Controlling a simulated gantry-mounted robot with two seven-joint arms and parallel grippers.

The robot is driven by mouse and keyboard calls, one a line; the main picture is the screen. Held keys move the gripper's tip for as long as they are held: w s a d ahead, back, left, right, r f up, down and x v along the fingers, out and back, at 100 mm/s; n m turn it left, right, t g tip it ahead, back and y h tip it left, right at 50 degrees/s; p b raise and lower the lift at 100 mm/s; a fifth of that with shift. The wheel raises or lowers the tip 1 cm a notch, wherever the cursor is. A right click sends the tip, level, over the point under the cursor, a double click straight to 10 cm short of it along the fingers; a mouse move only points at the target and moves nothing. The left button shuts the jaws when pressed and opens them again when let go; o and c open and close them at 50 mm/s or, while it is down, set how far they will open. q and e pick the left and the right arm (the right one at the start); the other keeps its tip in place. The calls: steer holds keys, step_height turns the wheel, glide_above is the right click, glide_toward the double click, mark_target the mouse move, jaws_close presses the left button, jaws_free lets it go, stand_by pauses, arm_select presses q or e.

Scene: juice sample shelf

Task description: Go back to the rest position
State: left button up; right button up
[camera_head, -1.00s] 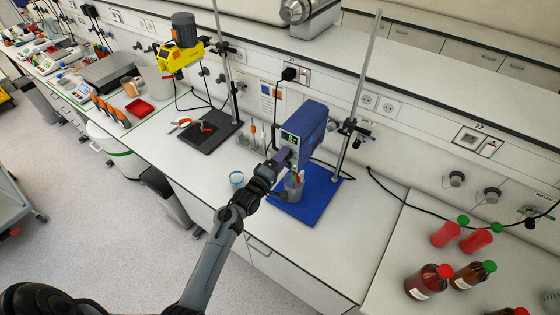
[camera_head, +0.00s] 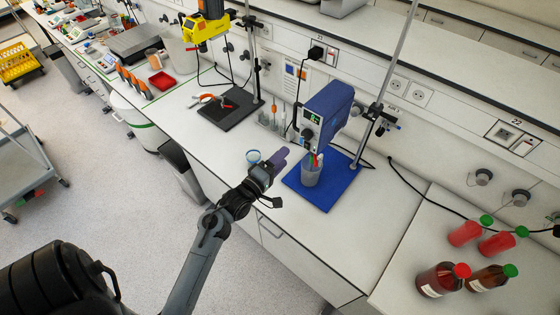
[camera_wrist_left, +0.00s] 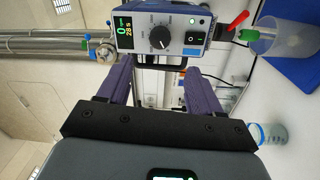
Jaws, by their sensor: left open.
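My left gripper (camera_head: 279,158) is over the front part of the bench, left of the blue stirrer stand, with its purple fingers apart. In the left wrist view the gripper (camera_wrist_left: 160,78) is open with nothing between its fingers. The blue stirrer unit (camera_head: 327,113) with its display and knob is in front of it, and also shows in the wrist view (camera_wrist_left: 160,33). A translucent cup (camera_head: 311,174) with red and green items in it stands on the blue base plate (camera_head: 329,196), apart from the gripper. My right gripper is not in view.
A small blue-rimmed beaker (camera_head: 253,157) stands close to the left gripper. Metal stand rods rise behind. Several red and brown bottles (camera_head: 437,281) are at the right. A black plate (camera_head: 230,108) with pliers is farther left. The bench front right of the gripper is clear.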

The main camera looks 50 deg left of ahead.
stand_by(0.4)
arm_select(q)
steer(key=s+d+f+m+g+h, duration=0.2)
steer(key=s+d+f+m+g, duration=0.1)
steer(key=s+d+m+g, duration=0.25)
steer(key=s+d+f+m+g+h, duration=0.1)
steer(key=s+d+f+m+g, duration=0.15)
steer(key=s+d+m, duration=0.4)
steer(key=s+d+f+m+g, duration=0.1)
steer(key=s+d+m+g, duration=0.3)
steer(key=s, duration=0.7)
steer(key=m+g, duration=0.2)
steer(key=m, duration=0.1)
steer(key=shift+s+f+m+g+y, duration=0.3)
steer(key=shift+s+f+y, duration=0.05)
steer(key=shift+y, duration=0.05)
